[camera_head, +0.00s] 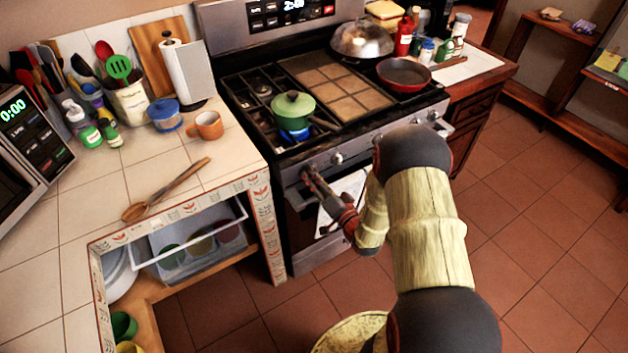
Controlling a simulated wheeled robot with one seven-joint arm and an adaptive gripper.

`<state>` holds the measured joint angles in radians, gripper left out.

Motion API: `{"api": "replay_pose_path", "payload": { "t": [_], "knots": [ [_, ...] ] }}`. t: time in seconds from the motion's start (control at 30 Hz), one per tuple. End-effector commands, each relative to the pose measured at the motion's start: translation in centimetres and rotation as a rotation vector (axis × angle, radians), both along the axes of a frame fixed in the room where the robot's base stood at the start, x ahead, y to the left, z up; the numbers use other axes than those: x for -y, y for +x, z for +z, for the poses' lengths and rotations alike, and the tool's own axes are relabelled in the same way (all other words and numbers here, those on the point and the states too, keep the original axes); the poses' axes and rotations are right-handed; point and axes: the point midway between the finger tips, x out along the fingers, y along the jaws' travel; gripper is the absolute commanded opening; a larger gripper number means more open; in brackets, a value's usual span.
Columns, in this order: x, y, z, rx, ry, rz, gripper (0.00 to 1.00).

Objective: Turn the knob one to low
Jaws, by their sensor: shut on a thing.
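The stove (356,150) stands at the upper middle with a row of knobs along its steel front. My gripper (308,172) is at the left end of that row, shut on the leftmost knob, which its fingers mostly hide. Another stove knob (337,158) shows just to the right of my gripper. A blue flame (294,134) burns on the front left burner under a green lidded pot (293,109). The knob's exact setting cannot be read.
A white towel (343,205) hangs on the oven front beside my arm. A tiled counter (80,205) with a wooden spoon (165,190) and orange mug (207,125) lies left. A red pan (404,75) sits on the stove's right. The floor (520,215) at right is clear.

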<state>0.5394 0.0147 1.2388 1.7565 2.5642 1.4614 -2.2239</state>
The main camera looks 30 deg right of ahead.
Motion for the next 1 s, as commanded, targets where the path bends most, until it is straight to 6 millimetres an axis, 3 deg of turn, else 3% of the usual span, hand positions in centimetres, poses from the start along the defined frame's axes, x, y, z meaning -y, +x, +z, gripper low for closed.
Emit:
{"api": "replay_pose_path", "payload": {
  "t": [0.7,0.73,1.0],
  "knots": [
    [-0.01,-0.14,-0.36,-0.005,-0.074,0.000,0.10],
    [-0.01,-0.14,-0.36,-0.005,-0.074,0.000,0.36],
    [0.02,-0.07,-0.21,-0.001,-0.075,-0.001,0.50]
  ]
}}
